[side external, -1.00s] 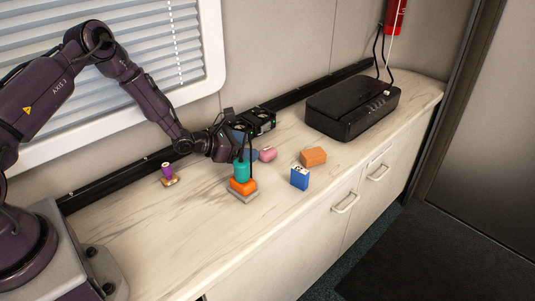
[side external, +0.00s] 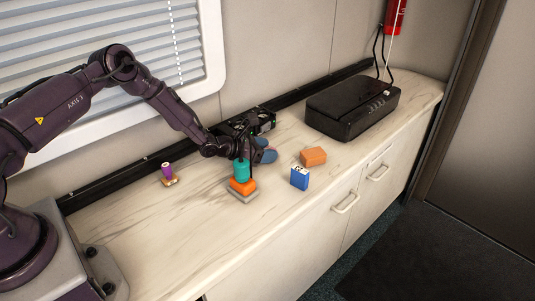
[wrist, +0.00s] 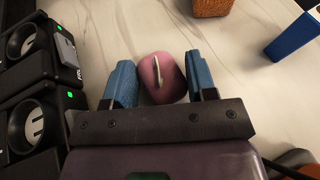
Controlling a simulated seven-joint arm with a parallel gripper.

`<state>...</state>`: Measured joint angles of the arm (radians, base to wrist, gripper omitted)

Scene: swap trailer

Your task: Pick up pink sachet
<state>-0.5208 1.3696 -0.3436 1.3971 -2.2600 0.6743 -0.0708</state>
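The pink sachet (wrist: 156,88) lies on the counter in the wrist view, with a pale streak along its top. My gripper (wrist: 161,62) is open, with one blue finger on each side of the sachet. A gap shows between the left finger and the sachet; the right finger is very close to it, and I cannot tell whether they touch. In the side view my gripper (side external: 266,151) is low over the counter behind the teal cylinder, and it hides most of the sachet.
A teal cylinder (side external: 241,171) stands on an orange block (side external: 242,187) close in front of my gripper. A blue carton (side external: 300,179) and a brown-orange block (side external: 313,156) are to the right. A black box (side external: 352,107) stands farther back; a purple spool (side external: 167,169) stands left.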

